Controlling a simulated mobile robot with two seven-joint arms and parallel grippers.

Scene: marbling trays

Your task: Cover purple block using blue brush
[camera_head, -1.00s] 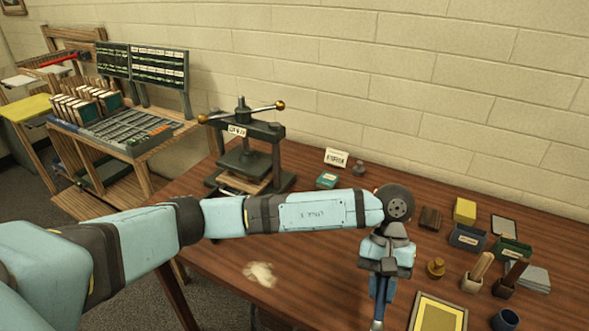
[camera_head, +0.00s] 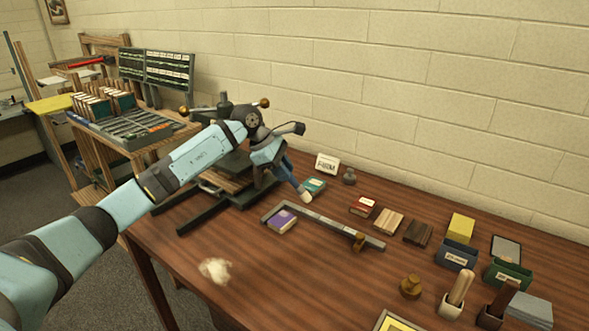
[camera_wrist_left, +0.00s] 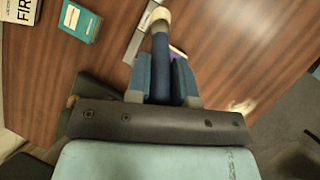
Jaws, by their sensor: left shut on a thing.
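The purple block (camera_head: 281,222) lies flat on the table against the left end of a grey metal bar. Its top is purple with a pale label. My left gripper (camera_head: 278,171) is shut on the blue brush (camera_head: 293,183), whose pale tip points down and to the right, just above and right of the block in the head view. The tip looks apart from the block. In the left wrist view the brush (camera_wrist_left: 160,65) sits between the fingers (camera_wrist_left: 161,80), and only a sliver of the purple block (camera_wrist_left: 177,50) shows behind it. My right gripper is out of view.
A dark press (camera_head: 228,197) stands behind my left arm. A teal block (camera_head: 314,187), a white sign (camera_head: 326,164) and a red block (camera_head: 362,205) lie nearby. Bins and several handled tools stand at the right. A pale powdery patch (camera_head: 215,270) marks the otherwise clear front left.

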